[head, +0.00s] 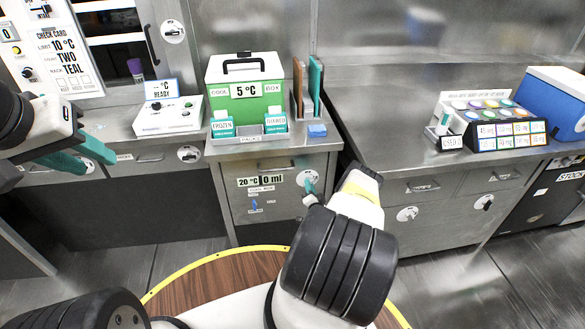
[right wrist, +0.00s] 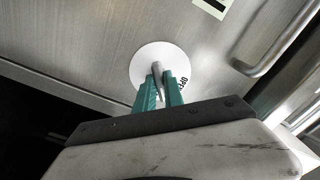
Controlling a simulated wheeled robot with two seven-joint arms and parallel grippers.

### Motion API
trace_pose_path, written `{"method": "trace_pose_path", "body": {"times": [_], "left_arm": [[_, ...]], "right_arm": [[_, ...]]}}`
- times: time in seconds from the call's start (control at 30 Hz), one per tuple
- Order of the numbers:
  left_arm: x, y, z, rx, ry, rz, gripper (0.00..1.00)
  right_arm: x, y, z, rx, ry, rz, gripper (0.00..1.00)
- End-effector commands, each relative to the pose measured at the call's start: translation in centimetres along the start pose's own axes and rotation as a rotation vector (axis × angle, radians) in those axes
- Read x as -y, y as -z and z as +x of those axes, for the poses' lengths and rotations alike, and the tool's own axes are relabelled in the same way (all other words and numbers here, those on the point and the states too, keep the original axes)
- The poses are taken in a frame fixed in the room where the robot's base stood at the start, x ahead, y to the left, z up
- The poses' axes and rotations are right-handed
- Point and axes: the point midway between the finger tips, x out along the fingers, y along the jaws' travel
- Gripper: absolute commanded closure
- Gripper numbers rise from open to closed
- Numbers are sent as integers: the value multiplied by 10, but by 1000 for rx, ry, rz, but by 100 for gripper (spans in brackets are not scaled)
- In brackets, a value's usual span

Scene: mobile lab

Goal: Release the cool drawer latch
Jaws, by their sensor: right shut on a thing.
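A white round latch plate (right wrist: 152,64) with a small grey lever (right wrist: 157,69) sits on a metal front in the right wrist view. The lettering at its right edge looks like "OPEN". My right gripper (right wrist: 160,91) has its teal fingers shut on the lever, one on each side. In the head view, this plate (head: 310,177) is on the cabinet front below the green cool box, partly hidden by my right gripper (head: 309,190). My left gripper (head: 80,156) is at the left, empty, with its teal fingers apart.
The green cool box (head: 246,108) stands on the counter above. A bar handle (right wrist: 283,42) is right of the latch in the right wrist view. Other latch plates (head: 189,154) and (head: 407,214) are on neighbouring fronts. The floor (head: 450,270) at the right is clear.

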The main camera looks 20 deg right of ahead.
Motion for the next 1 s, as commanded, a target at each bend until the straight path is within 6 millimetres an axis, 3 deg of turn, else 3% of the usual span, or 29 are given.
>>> {"method": "trace_pose_path", "body": {"times": [0.6, 1.0], "left_arm": [[0, 0, 0, 0, 0, 0, 64], [0, 0, 0, 0, 0, 0, 64]], "right_arm": [[0, 0, 0, 1, -1, -577, 100], [0, 0, 0, 0, -1, -839, 100]]}}
